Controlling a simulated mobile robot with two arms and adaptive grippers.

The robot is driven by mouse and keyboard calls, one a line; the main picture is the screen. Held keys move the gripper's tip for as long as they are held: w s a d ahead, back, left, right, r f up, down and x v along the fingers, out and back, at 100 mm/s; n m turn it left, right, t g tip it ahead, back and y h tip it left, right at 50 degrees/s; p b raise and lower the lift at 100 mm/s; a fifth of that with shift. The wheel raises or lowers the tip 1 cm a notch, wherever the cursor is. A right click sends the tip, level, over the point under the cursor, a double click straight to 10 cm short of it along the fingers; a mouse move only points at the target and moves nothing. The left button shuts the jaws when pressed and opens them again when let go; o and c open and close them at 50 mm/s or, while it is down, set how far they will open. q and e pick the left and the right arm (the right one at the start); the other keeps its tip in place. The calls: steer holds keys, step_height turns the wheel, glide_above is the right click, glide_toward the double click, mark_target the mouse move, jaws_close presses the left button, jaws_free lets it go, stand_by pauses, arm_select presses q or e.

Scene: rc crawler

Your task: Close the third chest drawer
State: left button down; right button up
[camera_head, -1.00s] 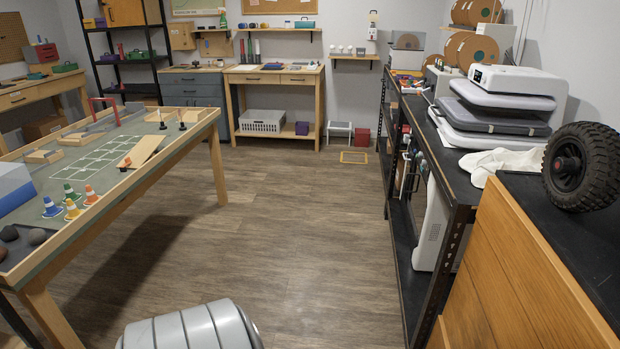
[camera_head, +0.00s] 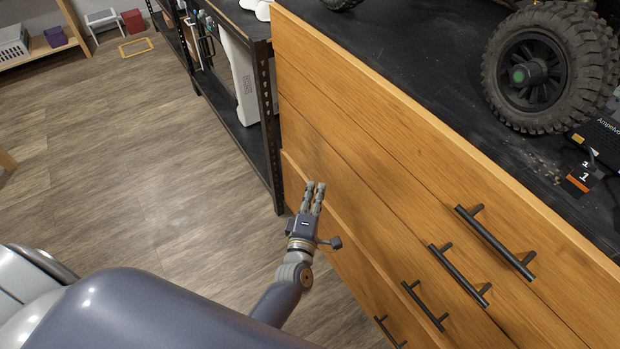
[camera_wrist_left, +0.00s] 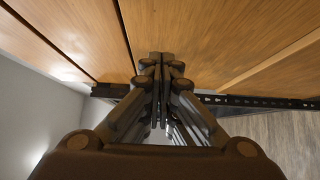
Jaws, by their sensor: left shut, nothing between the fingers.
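The wooden chest (camera_head: 400,160) has stacked drawer fronts with black bar handles. The third drawer (camera_head: 380,285), counted from the top, has its handle (camera_head: 425,305) low in the head view. Its upper edge seems to stand slightly proud of the fronts above; the exact gap is hard to tell. My left gripper (camera_head: 315,186) is shut and empty, near the far end of that drawer's front, fingers pointing away from me. Whether it touches the wood cannot be told. In the left wrist view the shut fingers (camera_wrist_left: 160,85) show against wooden panels. My right gripper is out of view.
A black metal shelf (camera_head: 262,110) stands just beyond the chest. A big-wheeled vehicle (camera_head: 540,75) rests on the dark chest top. The wooden floor (camera_head: 150,190) to the left is clear.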

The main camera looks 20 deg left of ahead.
arm_select(q)
steer(key=shift+s+d, duration=0.9)
steer(key=shift+s, duration=2.9)
steer(key=s+d+f+m+g+h+p, duration=0.1)
steer(key=s+f+m+g+h, duration=0.2)
steer(key=f, duration=0.5)
steer(key=s+d+f+m+g, duration=0.1)
steer(key=s+f+m+g, duration=0.1)
steer(key=s+f+m, duration=0.55)
steer(key=s+d+f+m+g+h+p, duration=0.1)
steer(key=s+f+m+g+h, duration=0.15)
steer(key=f, duration=0.65)
steer(key=s+a+f+m+g+y, duration=0.1)
steer(key=s+a+f+m+g, duration=0.2)
steer(key=s, duration=0.5)
steer(key=s+a+f+m+g, duration=0.3)
steer(key=s+a+f, duration=0.1)
steer(key=s, duration=0.4)
steer(key=s+a+f+m+g+y+p, duration=0.1)
steer(key=s+a+f+m+g, duration=0.2)
steer(key=s+f, duration=0.3)
steer(key=s, duration=0.2)
steer(key=shift+s+a+y, duration=0.3)
steer(key=shift+y, duration=0.05)
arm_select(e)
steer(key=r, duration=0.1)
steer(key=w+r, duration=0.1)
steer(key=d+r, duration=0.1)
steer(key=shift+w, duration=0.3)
